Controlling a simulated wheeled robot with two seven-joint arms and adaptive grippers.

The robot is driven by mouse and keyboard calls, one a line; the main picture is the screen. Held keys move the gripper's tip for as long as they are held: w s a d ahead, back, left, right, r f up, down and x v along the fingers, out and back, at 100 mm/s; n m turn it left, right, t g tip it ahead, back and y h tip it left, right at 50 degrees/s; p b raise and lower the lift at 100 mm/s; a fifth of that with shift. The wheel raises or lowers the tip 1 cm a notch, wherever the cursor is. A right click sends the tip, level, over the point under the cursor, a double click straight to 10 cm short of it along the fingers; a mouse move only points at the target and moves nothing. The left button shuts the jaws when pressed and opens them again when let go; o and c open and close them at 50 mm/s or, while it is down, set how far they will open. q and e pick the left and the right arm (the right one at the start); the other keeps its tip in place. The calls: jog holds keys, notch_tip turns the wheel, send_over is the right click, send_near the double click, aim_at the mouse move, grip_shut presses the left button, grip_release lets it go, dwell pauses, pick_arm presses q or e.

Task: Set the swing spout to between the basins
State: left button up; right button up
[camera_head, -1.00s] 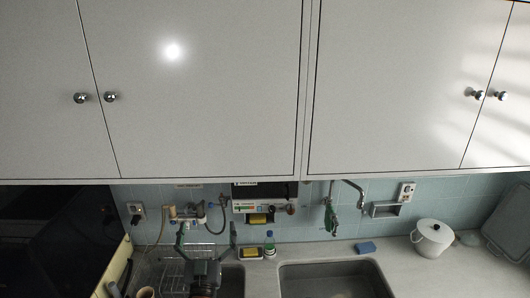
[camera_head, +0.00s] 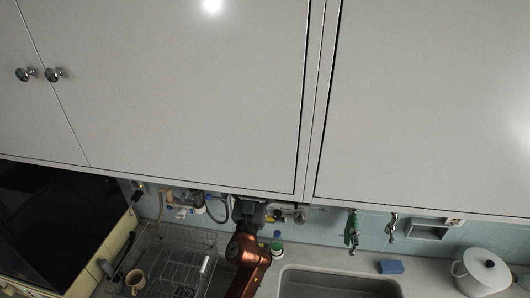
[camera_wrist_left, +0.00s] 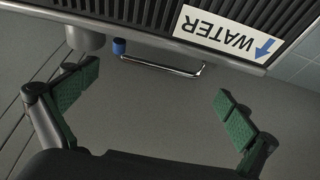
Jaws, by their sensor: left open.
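My left gripper (camera_head: 249,213) is below the upper cabinet's edge in the head view, in front of the wall unit; its fingers are hard to see there. In the left wrist view the gripper (camera_wrist_left: 157,92) is open, its green pads wide apart with nothing between them. A bent chrome tube (camera_wrist_left: 165,68) lies beyond the fingertips, under a ribbed panel; it may be the swing spout, but I cannot be sure. A chrome fitting (camera_head: 392,228) hangs on the wall at right.
The cabinet (camera_head: 180,100) overhangs the wall and hides its upper part. A WATER label (camera_wrist_left: 228,38) and blue cap (camera_wrist_left: 118,46) are near the tube.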

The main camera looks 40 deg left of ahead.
pick_arm(q)
jog(key=p+x, duration=0.1)
jog(key=x, duration=0.3)
jog(key=shift+w+a, duration=0.1)
jog(key=shift+w, duration=0.15)
jog(key=shift+w+a+r+p, duration=0.25)
jog(key=shift+w+a+p, duration=0.1)
jog(key=shift+w, duration=0.15)
pick_arm(e)
jog(key=shift+w+r, duration=0.9)
jog(key=shift+r, duration=0.2)
pick_arm(q)
jog(key=shift+c, duration=0.3)
pick_arm(e)
jog(key=shift+s, duration=0.15)
pick_arm(q)
jog(key=c, duration=1.3)
jog(key=shift+o, duration=0.2)
pick_arm(e)
jog(key=shift+s, duration=0.2)
